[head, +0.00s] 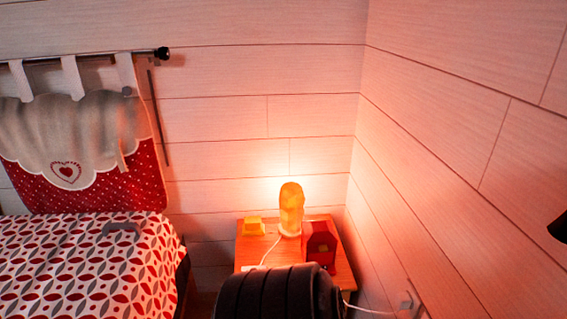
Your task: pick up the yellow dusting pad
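A small yellow block-like thing, which looks like the yellow dusting pad (254,228), lies on the back left part of the wooden nightstand (250,255). It is left of the glowing lamp and a little apart from it. Neither of my grippers can be made out in the head view. A black ribbed cylinder, apparently part of my arm, covers the front of the nightstand. A dark shape cut off at the right edge is too little shown to identify.
A lit orange lamp (291,207) with a white cord and a red house-shaped box (321,244) stand on the nightstand. The bed (90,265) is close on the left, with a grey object (121,228) on it. Plank walls close off the back and right.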

